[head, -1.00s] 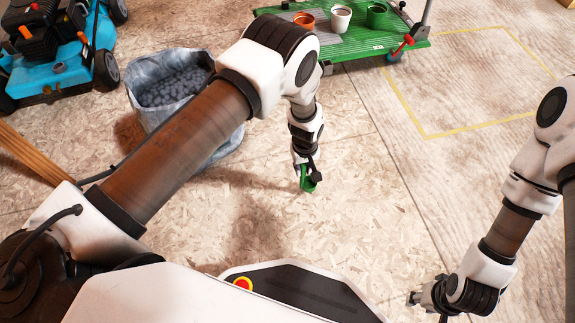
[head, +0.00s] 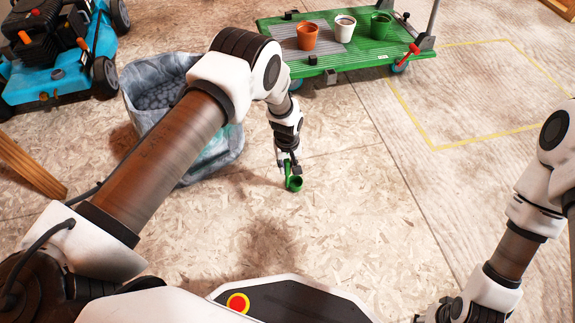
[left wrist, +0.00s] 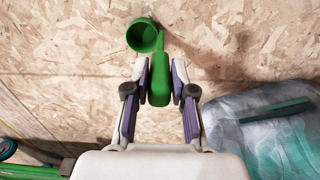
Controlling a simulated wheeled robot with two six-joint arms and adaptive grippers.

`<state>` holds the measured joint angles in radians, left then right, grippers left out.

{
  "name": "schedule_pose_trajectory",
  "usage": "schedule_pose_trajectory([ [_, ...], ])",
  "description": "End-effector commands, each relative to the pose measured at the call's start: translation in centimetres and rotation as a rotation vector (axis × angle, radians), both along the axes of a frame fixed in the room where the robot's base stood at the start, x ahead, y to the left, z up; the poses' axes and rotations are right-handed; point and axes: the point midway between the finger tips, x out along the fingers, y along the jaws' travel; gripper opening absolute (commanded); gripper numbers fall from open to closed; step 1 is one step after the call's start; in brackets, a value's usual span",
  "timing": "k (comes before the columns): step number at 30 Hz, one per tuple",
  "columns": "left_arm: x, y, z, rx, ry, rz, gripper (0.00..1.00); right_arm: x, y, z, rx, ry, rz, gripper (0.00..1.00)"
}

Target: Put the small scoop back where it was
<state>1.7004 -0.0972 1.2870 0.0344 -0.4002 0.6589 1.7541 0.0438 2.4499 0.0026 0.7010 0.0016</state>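The small green scoop (head: 294,184) is in my left gripper (head: 287,165), above the chipboard floor in the middle of the head view. In the left wrist view, its handle (left wrist: 158,85) lies between the two fingers and its round cup (left wrist: 143,37) sticks out beyond the fingertips. The cup looks empty. My left gripper is shut on the handle. My right gripper (head: 425,317) is at the bottom edge of the head view, mostly cut off, and its fingers cannot be made out.
An open bag (head: 130,85) of grey lumps stands left of my left gripper. A green cart (head: 345,62) at the back carries terracotta (head: 307,37), white (head: 345,31) and green (head: 380,24) pots. A blue mower (head: 75,75) is far left. Yellow-taped floor (head: 480,90) at right is clear.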

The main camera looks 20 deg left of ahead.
Motion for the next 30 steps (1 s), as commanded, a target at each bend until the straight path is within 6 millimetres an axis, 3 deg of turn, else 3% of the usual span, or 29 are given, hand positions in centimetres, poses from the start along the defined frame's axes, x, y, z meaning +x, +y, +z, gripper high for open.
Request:
schedule_pose_trajectory([
  [9,0.0,0.0,0.1,0.000,0.000,0.000,0.47,0.0,0.0,0.0,0.000,0.000,0.000,0.40],
  [13,0.1,0.0,1.1,0.000,-0.001,0.000,0.47,0.0,0.0,0.7,0.000,0.001,0.001,0.40],
  [24,-0.1,0.0,10.2,0.001,-0.001,0.000,0.47,-0.2,0.1,5.3,0.001,0.005,0.007,0.40],
  [30,-0.1,0.0,12.4,0.000,-0.001,0.000,0.47,-0.2,0.1,6.0,0.001,0.005,0.007,0.40],
])
